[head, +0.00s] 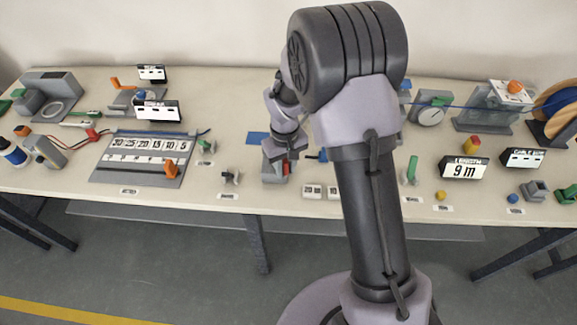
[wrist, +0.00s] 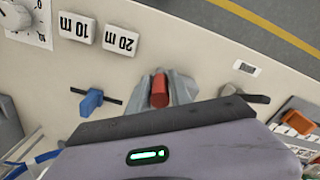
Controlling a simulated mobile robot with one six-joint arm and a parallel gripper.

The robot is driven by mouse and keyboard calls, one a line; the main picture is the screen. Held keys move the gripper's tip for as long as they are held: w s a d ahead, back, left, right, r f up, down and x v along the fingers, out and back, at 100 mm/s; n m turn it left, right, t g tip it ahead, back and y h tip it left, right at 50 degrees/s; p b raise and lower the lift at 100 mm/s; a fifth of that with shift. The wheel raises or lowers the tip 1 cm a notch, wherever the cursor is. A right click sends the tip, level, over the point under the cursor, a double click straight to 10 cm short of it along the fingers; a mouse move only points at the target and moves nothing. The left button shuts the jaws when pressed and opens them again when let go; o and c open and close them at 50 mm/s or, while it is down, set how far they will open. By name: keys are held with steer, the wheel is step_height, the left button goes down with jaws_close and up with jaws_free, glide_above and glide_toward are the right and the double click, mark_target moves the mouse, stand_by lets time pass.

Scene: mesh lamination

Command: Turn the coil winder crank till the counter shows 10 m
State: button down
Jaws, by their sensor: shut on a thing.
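The length counter (head: 464,170) at the right of the bench in the head view reads 9 m. My gripper (head: 284,170) is low over the middle of the bench. In the wrist view my gripper (wrist: 160,92) is shut on a short red handle (wrist: 160,88), upright between the grey fingers. I take this for the crank handle; the arm below it is hidden by the gripper. Two white blocks marked 10 m (wrist: 77,27) and 20 m (wrist: 120,40) lie near it.
A blue knob (wrist: 91,102) and a black lever (wrist: 246,96) flank my gripper. In the head view a blue cable runs to a wooden spool (head: 556,112) at the right. A numbered board (head: 140,150) lies left. The bench's front edge is close to the gripper.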

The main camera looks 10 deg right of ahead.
steer(key=a+m, duration=0.1)
steer(key=m, duration=0.1)
steer(key=a+m+b, duration=0.1)
steer(key=m, duration=0.1)
steer(key=shift+s+m, duration=0.1)
steer(key=shift+m, duration=0.2)
steer(key=shift+a+m+b, duration=0.35)
steer(key=shift+a+m, duration=0.1)
steer(key=shift+m, duration=0.5)
steer(key=shift+a+m+b, duration=0.35)
steer(key=shift+a+m, duration=0.05)
steer(key=shift+m, duration=0.55)
steer(key=c, duration=1.3)
jaws_free()
steer(key=shift+r, duration=0.1)
step_height(320, 180, up, 17)
steer(key=p, duration=0.5)
steer(key=shift+r+p, duration=0.15)
steer(key=shift+p, duration=0.15)
